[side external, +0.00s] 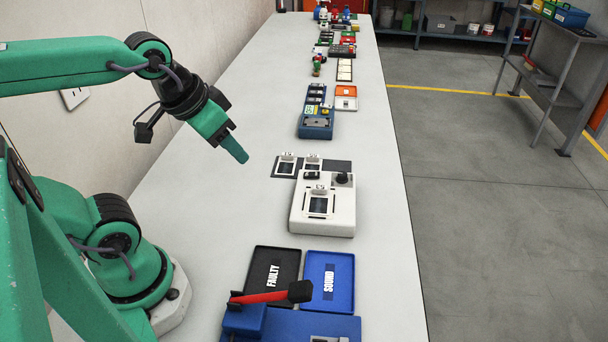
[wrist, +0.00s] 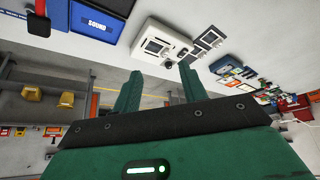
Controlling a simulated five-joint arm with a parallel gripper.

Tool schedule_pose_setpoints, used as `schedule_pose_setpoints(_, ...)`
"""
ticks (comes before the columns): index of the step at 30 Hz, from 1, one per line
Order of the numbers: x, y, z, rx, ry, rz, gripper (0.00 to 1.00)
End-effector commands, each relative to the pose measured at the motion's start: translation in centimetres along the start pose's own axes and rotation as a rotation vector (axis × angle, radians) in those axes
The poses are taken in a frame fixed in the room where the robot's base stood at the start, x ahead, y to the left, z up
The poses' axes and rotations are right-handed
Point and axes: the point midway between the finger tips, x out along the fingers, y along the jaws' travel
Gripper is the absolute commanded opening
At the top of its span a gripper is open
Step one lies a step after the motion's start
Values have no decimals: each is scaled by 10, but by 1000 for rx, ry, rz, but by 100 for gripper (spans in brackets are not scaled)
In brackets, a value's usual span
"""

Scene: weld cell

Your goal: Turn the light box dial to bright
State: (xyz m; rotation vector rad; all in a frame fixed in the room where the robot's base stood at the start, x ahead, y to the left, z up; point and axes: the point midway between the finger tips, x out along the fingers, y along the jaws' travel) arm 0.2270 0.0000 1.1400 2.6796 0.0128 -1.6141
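The light box (side external: 340,218) is a white box on the bench with a black dial (side external: 343,178) on its far right corner. A framed piece with a dark window (side external: 319,205) lies on its top. In the wrist view the light box (wrist: 146,40) lies beyond my fingers and its dial (wrist: 168,64) shows between and past them. I cannot read the dial's setting. My gripper (side external: 236,152) is above the bench, left of and higher than the light box, touching nothing. In the wrist view my gripper (wrist: 158,88) has its two fingers apart with nothing between them.
A black FAULTY tray (side external: 288,258) and a blue SOUND tray (side external: 345,265) lie in front. A blue device with a red lever (side external: 265,297) stands nearest. Bench around the box's left is clear.

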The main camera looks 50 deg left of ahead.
Motion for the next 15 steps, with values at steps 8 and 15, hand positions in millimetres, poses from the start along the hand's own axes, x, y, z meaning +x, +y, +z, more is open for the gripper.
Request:
schedule_pose_setpoints(8, 4, 0, -28, -115, -54, -4, 44)
schedule_pose_setpoints(15, 16, 1, -68, -283, -125, -20, 44)
